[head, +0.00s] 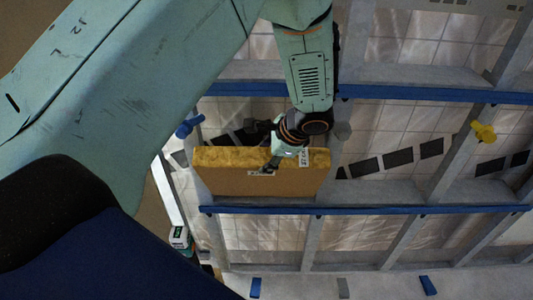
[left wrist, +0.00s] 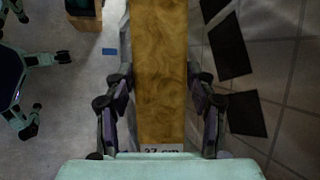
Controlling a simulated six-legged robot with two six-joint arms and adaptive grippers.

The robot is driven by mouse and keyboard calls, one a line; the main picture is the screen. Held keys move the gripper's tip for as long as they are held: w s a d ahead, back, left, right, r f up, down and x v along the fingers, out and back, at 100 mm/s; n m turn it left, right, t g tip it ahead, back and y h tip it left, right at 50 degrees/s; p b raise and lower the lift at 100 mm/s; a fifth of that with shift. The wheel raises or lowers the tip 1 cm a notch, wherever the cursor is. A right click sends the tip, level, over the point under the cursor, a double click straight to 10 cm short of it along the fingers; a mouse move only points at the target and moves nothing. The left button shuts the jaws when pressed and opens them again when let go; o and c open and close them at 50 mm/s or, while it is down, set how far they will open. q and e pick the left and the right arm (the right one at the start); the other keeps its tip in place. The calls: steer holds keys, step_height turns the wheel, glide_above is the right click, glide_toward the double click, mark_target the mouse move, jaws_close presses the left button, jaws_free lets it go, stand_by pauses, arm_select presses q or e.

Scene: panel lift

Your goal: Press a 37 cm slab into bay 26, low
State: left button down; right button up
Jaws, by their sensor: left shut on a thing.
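A slab (head: 235,184) with a yellow fibrous edge and a tan face is at the middle of the head view, level and just above the lower blue rail. It spans the gap between two grey studs; I cannot tell how deep it sits. My left gripper (head: 273,163) is shut on the slab's edge. In the left wrist view, the slab (left wrist: 158,60) lies between both fingers of the left gripper (left wrist: 162,95), with a "37 cm" label (left wrist: 160,150) at its near end. No bay number is readable. My right gripper is not in view.
The lower blue rail (head: 400,210) and upper blue rail (head: 420,95) cross the grey studs (head: 455,155). Dark patches (head: 398,158) are on the tiles behind. Blue floor mark (head: 255,287).

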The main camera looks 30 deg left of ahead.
arm_select(q)
steer(key=shift+w+a+r, duration=0.1)
steer(key=shift+w, duration=0.05)
stand_by(0.4)
steer(key=shift+c, duration=1.9)
jaws_free()
steer(key=shift+f, duration=0.2)
